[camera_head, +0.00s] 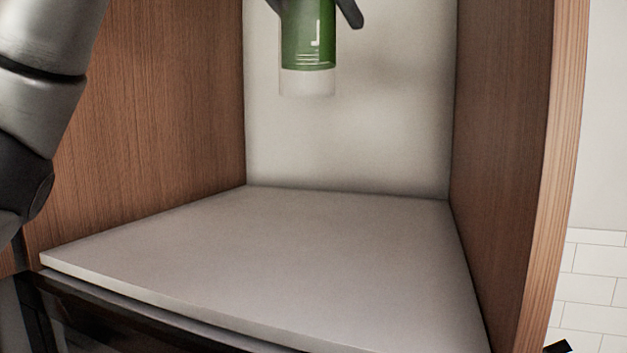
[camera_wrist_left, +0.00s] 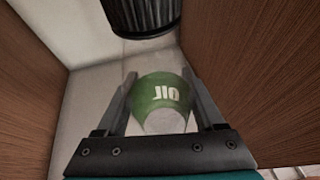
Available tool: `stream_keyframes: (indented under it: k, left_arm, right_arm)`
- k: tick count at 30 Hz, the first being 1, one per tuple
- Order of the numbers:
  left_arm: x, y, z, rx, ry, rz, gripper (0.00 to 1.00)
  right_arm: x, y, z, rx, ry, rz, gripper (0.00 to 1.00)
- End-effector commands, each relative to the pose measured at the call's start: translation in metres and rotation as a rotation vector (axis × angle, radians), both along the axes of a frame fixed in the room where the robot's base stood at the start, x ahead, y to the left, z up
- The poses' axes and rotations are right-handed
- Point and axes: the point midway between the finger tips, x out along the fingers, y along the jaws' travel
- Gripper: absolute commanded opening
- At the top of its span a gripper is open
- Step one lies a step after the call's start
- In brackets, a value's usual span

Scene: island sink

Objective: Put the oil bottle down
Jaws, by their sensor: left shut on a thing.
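The oil bottle (camera_head: 308,40) is green with a pale lower end. It hangs at the top of the head view, inside a wooden cabinet and well above the grey shelf (camera_head: 270,255). My left gripper (camera_head: 316,14) is shut on it, and the bottle's upper part is out of frame. In the left wrist view the bottle (camera_wrist_left: 158,92) sits between the two fingers of my left gripper (camera_wrist_left: 164,88), with white lettering showing. A small dark piece at the bottom right edge of the head view may be part of my right gripper; its jaws do not show.
The shelf's visible surface is bare. Wooden side walls stand at the left (camera_head: 150,110) and right (camera_head: 500,130), with a pale back wall (camera_head: 390,130) behind. A dark ribbed cylinder (camera_wrist_left: 140,14) shows at the top of the left wrist view.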

Motion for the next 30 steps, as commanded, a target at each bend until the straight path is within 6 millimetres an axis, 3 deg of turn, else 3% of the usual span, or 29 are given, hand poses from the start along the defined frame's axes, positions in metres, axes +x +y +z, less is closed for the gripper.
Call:
stream_keyframes:
  k: [5,24,30]
  left_arm:
    - [0.0,0.001,-0.014,-0.001,-0.003,0.0,0.0]
    - [0.0,0.001,-0.139,-0.002,-0.001,-0.001,0.0]
    - [0.0,0.001,-0.158,-0.003,-0.004,0.0,0.0]
  right_arm:
    - [-0.009,0.004,-0.001,0.004,0.013,-0.002,0.5]
    - [-0.011,0.008,-0.002,0.01,0.016,-0.001,0.5]
    - [-0.009,0.006,-0.002,0.007,0.014,0.001,0.5]
